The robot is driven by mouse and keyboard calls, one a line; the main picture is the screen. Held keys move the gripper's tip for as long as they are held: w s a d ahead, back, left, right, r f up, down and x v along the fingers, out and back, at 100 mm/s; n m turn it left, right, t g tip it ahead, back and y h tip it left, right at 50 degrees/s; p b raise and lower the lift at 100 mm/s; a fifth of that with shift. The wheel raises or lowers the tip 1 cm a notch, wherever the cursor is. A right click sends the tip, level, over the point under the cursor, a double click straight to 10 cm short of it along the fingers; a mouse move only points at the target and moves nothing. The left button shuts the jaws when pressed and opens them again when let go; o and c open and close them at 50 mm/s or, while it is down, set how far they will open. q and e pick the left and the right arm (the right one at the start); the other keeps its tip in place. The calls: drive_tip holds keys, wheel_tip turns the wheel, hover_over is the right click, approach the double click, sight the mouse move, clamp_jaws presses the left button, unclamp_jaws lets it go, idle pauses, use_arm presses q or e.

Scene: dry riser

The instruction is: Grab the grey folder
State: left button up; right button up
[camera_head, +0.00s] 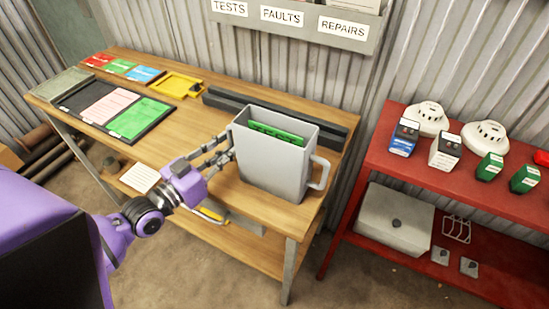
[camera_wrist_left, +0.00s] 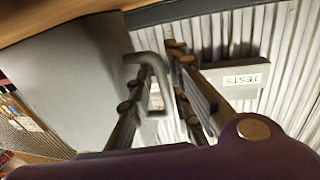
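A flat grey-green folder-like item (camera_head: 62,84) lies at the far left end of the wooden bench (camera_head: 262,207) in the head view. A tall grey open-topped holder (camera_head: 272,165) stands upright near the bench's right end, with green items (camera_head: 275,132) inside and a handle (camera_head: 322,172) on its right. I cannot tell which of these the task calls the grey folder. My left gripper (camera_head: 226,150) is at the holder's left side. In the left wrist view its fingers (camera_wrist_left: 160,62) are apart, near a grey handle loop (camera_wrist_left: 146,62); contact is unclear. My right gripper is not in view.
A dark tray (camera_head: 78,96) with coloured cards and a yellow item (camera_head: 176,85) lie on the bench. A dark bar (camera_head: 240,103) runs behind the holder. A red shelf (camera_head: 450,172) with detectors and small boxes stands right. A labelled rack (camera_head: 300,22) hangs above.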

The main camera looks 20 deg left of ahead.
use_arm(q)
clamp_jaws()
drive_tip(key=shift+r, duration=0.1)
